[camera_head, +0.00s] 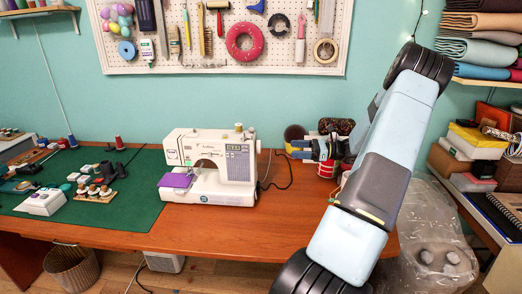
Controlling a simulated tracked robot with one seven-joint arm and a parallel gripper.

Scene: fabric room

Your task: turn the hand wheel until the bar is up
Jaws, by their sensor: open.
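The white sewing machine (210,150) stands on the wooden table with its sewing head to the left. Its hand wheel (258,147) is a small pale shape at the right end, seen nearly edge-on. The needle area is small, and I cannot tell whether the bar is up or down. Purple fabric (176,181) lies at the machine's left end. My gripper (291,149) is to the right of the hand wheel, apart from it, pointing left. It is open, with nothing seen between its fingers. My arm rises in front and partly hides the gripper's rear.
A red can (325,169) and a dark round object (294,132) stand close to my gripper. A black cable (274,178) lies right of the machine. A green mat (85,220) with spools and small items covers the table's left. The table front (225,238) is clear.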

